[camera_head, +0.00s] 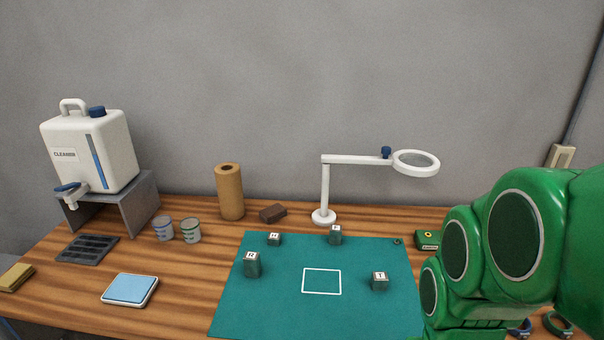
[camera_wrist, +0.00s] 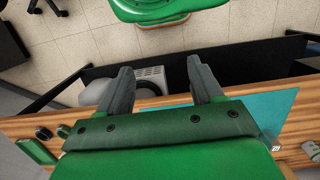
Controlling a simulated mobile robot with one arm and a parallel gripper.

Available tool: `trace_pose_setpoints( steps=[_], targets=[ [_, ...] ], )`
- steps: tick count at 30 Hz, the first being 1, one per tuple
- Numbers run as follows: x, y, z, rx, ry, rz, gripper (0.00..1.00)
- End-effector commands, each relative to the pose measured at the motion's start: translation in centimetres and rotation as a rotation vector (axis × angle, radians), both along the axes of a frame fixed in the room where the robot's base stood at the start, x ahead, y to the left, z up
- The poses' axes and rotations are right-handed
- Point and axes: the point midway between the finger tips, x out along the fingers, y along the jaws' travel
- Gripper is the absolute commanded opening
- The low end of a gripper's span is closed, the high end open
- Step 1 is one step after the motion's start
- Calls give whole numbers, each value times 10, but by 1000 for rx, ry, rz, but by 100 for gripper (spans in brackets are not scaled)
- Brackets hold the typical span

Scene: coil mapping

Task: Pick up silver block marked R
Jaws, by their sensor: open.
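The silver block marked R (camera_head: 252,266) stands upright on the left part of the green mat in the head view, with its lettered face up. In that view my green arm fills the right side, and my gripper itself does not show. The wrist view shows my gripper (camera_wrist: 160,76) with its two dark fingers spread apart and nothing between them.
Other similar blocks stand on the green mat (camera_head: 232,318): one at the back left (camera_head: 274,240), one at the back (camera_head: 335,239) and one marked T (camera_head: 380,284). A white magnifier lamp (camera_head: 323,216) stands behind the mat. A blue-topped scale (camera_head: 130,289) and cups (camera_head: 190,232) are left.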

Motion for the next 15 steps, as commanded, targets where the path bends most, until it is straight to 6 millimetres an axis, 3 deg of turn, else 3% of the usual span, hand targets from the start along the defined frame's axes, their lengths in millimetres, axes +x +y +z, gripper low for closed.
trace_pose_setpoints(
  steps=[5,15],
  targets=[
    [9,11,-2,31,8,-11,66],
    [63,80,-7,222,58,-111,66]
  ],
)
